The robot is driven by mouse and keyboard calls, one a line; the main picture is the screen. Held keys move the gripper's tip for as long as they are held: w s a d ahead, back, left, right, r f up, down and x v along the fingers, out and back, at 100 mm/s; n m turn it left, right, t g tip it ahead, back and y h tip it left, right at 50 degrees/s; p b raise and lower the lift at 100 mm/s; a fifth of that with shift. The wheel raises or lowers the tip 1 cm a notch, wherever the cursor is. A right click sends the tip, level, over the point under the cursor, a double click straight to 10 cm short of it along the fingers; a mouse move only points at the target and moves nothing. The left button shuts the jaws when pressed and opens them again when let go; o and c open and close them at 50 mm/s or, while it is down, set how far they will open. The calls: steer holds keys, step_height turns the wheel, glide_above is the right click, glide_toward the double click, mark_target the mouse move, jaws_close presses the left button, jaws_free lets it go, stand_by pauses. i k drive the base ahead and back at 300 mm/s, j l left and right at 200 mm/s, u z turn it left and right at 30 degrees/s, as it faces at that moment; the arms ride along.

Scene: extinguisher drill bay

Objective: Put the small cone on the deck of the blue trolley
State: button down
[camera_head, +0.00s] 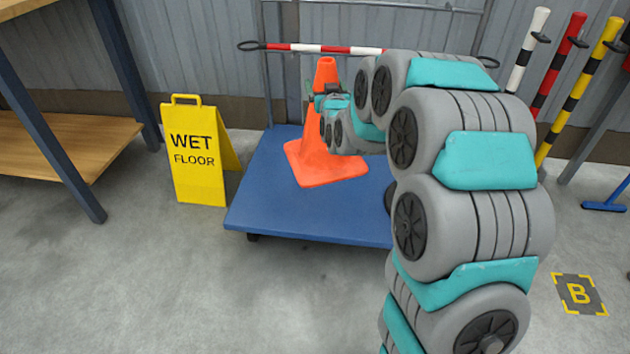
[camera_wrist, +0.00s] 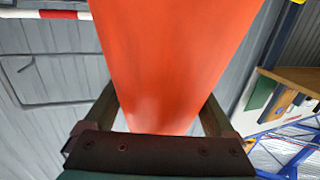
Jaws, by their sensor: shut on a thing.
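The small orange cone (camera_head: 312,150) stands upright over the deck of the blue trolley (camera_head: 270,200) in the head view. Its square base looks to be at the deck surface, but I cannot tell whether it touches. My gripper (camera_head: 322,100) is shut on the upper part of the cone, coming in from the right. In the wrist view the orange cone (camera_wrist: 170,60) fills the middle, between the two fingers of my gripper (camera_wrist: 160,115). My arm hides the right part of the trolley.
A yellow wet floor sign (camera_head: 195,155) stands left of the trolley. A red and white bar (camera_head: 320,49) runs behind the cone across the trolley's handle frame. Striped posts (camera_head: 575,85) stand at the right. A workbench (camera_head: 70,130) is at the left. The deck's front left is bare.

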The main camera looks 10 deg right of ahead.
mark_target(291, 189)
steer(key=i+l+u, duration=0.2)
steer(key=l+u, duration=0.2)
steer(key=i+l+u, duration=0.2)
steer(key=u, duration=0.15)
steer(key=i+l+u, duration=0.1)
steer(key=l+u, duration=0.3)
steer(key=l, duration=0.15)
steer(key=i+l+u, duration=0.15)
steer(key=l, duration=0.3)
steer(key=k, duration=0.05)
